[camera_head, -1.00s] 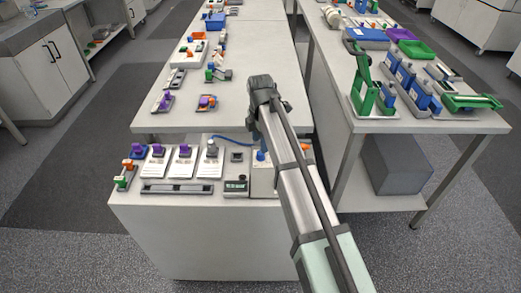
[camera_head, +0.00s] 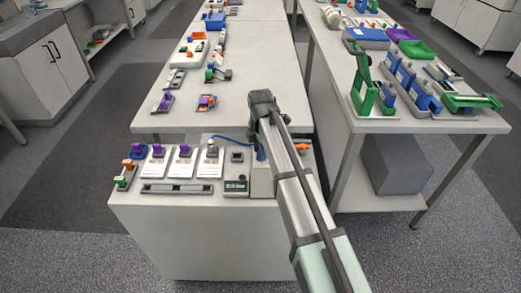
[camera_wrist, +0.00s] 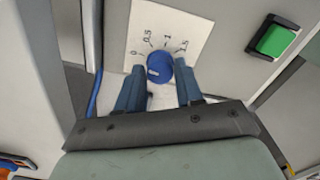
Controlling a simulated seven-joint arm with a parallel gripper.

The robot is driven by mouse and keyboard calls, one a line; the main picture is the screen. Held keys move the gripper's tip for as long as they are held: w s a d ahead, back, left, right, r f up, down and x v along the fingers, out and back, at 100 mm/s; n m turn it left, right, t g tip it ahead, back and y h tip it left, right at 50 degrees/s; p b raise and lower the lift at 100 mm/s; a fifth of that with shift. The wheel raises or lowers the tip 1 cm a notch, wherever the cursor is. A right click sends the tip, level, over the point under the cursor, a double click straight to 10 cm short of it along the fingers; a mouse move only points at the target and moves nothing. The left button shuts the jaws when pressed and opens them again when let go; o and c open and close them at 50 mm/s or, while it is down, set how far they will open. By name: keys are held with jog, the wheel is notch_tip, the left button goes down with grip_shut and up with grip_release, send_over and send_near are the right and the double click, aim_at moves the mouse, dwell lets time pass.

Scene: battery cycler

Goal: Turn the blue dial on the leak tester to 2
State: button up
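The blue dial (camera_wrist: 160,68) sits on a white scale plate (camera_wrist: 168,22) marked 0, 0.5, 1 and 1.5 in the wrist view. No 2 is visible; that side is partly behind my right finger. A pale mark on the dial's face lies toward its lower left. My gripper (camera_wrist: 159,68) is open, with one blue finger on each side of the dial. I cannot tell whether either finger touches it. In the head view, my arm covers the dial and much of the leak tester (camera_head: 261,182).
A green square button (camera_wrist: 274,40) in a black frame is right of the scale plate. In the head view, a small device with a dark display (camera_head: 236,185) stands left of the tester. White cards with purple-topped parts (camera_head: 183,162) stand further left.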

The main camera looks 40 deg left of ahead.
jog(key=c, duration=0.6)
